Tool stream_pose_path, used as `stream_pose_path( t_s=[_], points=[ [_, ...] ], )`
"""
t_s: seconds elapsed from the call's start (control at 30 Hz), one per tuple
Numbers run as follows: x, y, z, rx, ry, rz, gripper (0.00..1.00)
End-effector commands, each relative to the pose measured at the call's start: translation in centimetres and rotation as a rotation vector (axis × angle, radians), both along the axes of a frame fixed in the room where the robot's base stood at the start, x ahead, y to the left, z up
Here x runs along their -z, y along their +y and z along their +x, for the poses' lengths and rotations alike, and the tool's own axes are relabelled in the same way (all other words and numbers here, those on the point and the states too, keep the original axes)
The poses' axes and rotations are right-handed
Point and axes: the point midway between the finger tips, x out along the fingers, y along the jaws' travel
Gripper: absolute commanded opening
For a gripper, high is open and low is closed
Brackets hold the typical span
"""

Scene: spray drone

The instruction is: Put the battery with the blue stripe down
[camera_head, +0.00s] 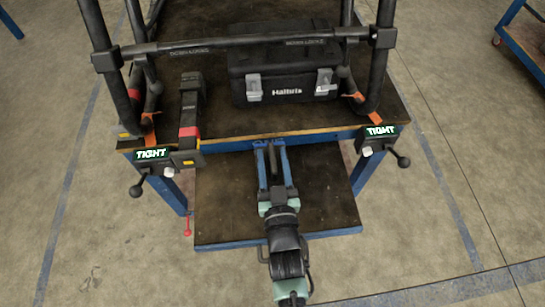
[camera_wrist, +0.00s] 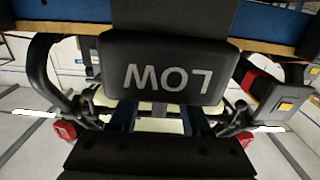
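My gripper (camera_head: 270,153) reaches up to the table's front edge in the head view. Its two blue fingers stand apart, with something dark between them; I cannot tell whether they press on it. Small blue marks (camera_head: 268,142) show at the fingertips, too small to tell as a stripe. In the wrist view, a dark block marked LOW (camera_wrist: 165,72) fills the middle, its lettering upside down. It may be an end of the battery; no blue stripe on it is clear. A second battery, with a red stripe (camera_head: 189,110), lies left on the table; it also shows in the wrist view (camera_wrist: 272,92).
The dark-topped table (camera_head: 225,122) carries a black toolbox (camera_head: 285,78) at the back. Drone legs and a crossbar (camera_head: 235,44) frame it. Clamps marked TIGHT sit at the left (camera_head: 153,155) and right (camera_head: 378,132) front corners. A lower shelf (camera_head: 225,205) lies beneath my arm.

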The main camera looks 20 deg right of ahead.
Motion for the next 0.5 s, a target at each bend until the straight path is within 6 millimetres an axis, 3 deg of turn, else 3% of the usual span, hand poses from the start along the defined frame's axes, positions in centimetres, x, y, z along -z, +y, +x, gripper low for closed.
stream_pose_path(
  t_s=[0.33, 0.5],
  points=[
    [-0.5, 0.0, 0.0, 0.0, 0.0, 0.0, 0.47],
    [-0.3, 0.7, -2.4, 0.0, 0.004, 0.002, 0.47]
  ],
)
